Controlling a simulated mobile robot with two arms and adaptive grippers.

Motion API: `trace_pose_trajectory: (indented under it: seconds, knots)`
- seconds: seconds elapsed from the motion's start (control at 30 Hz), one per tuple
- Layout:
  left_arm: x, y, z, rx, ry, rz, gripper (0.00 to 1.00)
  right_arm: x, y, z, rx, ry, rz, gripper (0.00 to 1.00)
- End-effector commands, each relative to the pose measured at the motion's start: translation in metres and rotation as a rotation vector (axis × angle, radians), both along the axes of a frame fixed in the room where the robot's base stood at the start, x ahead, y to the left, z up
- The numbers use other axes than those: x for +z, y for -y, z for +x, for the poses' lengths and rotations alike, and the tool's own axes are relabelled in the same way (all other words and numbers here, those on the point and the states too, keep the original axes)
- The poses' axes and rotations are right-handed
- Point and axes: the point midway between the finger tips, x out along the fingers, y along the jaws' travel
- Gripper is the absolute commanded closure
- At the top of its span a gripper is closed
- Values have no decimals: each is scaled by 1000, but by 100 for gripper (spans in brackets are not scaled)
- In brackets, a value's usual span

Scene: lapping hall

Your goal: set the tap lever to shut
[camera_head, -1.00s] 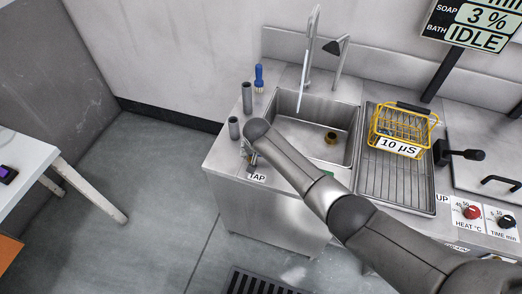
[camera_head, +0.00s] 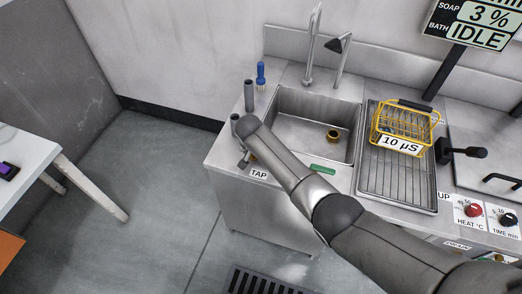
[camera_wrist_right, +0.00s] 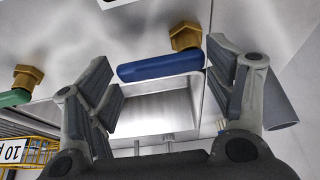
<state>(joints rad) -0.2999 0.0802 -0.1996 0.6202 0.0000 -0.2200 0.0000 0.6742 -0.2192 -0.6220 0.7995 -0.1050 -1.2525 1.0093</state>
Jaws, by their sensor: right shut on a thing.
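In the right wrist view the blue tap lever (camera_wrist_right: 160,66) lies crosswise between the two fingers of my right gripper (camera_wrist_right: 162,72), with a brass fitting (camera_wrist_right: 186,36) at its right end. In the head view my right gripper (camera_head: 244,160) is at the counter's front left corner by the TAP label (camera_head: 258,173), mostly hidden under my arm; the lever is hidden there. The spout (camera_head: 312,45) over the sink (camera_head: 290,126) shows no water stream. My left gripper is not in view.
A green lever (camera_head: 322,168) sits right of my arm on the front edge. Grey cylinders (camera_head: 249,95) and a blue-handled brush (camera_head: 260,75) stand left of the sink. A yellow wire basket (camera_head: 404,122) is on the ribbed drainer (camera_head: 397,185). Floor at left is clear.

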Motion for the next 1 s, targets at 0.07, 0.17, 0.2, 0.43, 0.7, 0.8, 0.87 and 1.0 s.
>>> trace_pose_trajectory:
  seconds: [0.07,0.17,0.2,0.43,0.7,0.8,0.87,1.0]
  knots:
    - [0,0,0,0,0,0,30,-1,1,-1,-8,-4,4,19]
    - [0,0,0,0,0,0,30,-1,0,-1,-7,-3,3,6]
    - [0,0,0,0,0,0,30,-1,0,-1,-6,-2,3,3]
    - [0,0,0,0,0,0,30,0,0,0,-3,-1,3,3]
    - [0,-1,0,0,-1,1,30,6,-2,-2,-2,0,4,3]
    - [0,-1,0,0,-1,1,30,14,-3,-5,0,1,5,3]
    - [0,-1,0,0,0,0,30,20,-4,-8,0,1,5,3]
    - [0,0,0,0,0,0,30,40,-7,-15,-2,2,6,3]
